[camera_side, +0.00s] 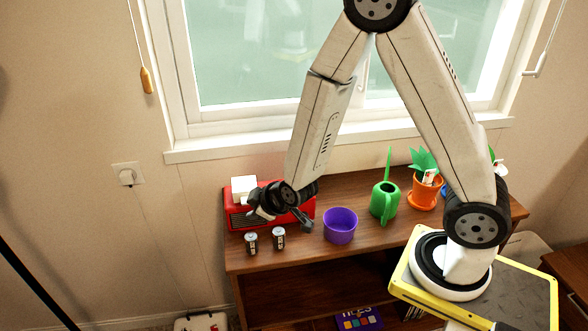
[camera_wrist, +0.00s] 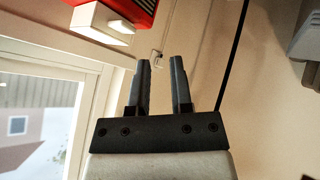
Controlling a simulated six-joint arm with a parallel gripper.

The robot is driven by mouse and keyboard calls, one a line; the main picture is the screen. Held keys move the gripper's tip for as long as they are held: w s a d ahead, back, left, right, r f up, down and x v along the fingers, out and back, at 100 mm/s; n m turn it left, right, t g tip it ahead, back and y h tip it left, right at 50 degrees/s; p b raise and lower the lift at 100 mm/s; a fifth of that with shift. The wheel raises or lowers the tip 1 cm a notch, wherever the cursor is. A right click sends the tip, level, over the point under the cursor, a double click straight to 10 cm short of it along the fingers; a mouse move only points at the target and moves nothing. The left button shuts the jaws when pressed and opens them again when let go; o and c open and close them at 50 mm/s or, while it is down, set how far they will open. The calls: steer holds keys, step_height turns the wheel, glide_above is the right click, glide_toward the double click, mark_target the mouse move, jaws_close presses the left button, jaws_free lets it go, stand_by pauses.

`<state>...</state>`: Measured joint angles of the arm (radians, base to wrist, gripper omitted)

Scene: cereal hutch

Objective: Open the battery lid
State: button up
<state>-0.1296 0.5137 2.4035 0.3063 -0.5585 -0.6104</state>
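A red box-shaped device with a dark grille (camera_side: 240,217), like a radio, stands at the left end of the wooden hutch top. A white block (camera_side: 243,186) is on or behind its top left. In the wrist view the red body (camera_wrist: 138,10) and a white block (camera_wrist: 100,22) show at the upper left, beyond the fingers. I cannot make out a battery lid for certain. Two batteries (camera_side: 251,243) (camera_side: 279,238) stand upright in front of the device. My gripper (camera_wrist: 160,62) is open and empty, its two dark fingers apart. In the side view my wrist hides part of the device.
A purple bowl (camera_side: 340,227), a green watering can (camera_side: 384,202) and an orange potted plant (camera_side: 424,189) stand to the right on the hutch top (camera_side: 300,253). The window (camera_side: 270,60) is behind. The front left top around the batteries is otherwise clear.

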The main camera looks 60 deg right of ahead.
mark_target(245, 192)
steer(key=shift+w+d+f+n+t+h, duration=0.1)
steer(key=shift+w+f+n+t+h, duration=0.3)
steer(key=shift+w+f+t, duration=0.2)
steer(key=shift+w+d+f+n+t+h, duration=0.1)
steer(key=shift+w+f+n+t+h, duration=0.25)
steer(key=shift+f+n+t, duration=0.25)
steer(key=shift+w+d+f+h, duration=0.1)
steer(key=shift+w+f+h, duration=0.05)
steer(key=shift+f+h, duration=0.15)
steer(key=shift+d+f+n+t+h, duration=0.25)
steer(key=shift+f+n+t+h, duration=0.35)
steer(key=shift+n+t, duration=0.35)
steer(key=shift+s+d+f+n+t+h, duration=0.1)
steer(key=shift+s+f+n+t+h, duration=0.1)
steer(key=shift+s+n+t+h, duration=0.5)
steer(key=shift+s+d+f+n+t+h, duration=0.2)
steer(key=shift+n+t, duration=0.25)
steer(key=shift+n, duration=0.5)
steer(key=shift+s+d+f+n+t+h, duration=0.1)
steer(key=shift+s+f+n+t+h, duration=0.15)
steer(key=shift+s+n+t+h, duration=0.45)
steer(key=shift+w+y, duration=0.25)
steer(key=shift+w, duration=0.15)
steer(key=shift+x, duration=3.85)
jaws_close()
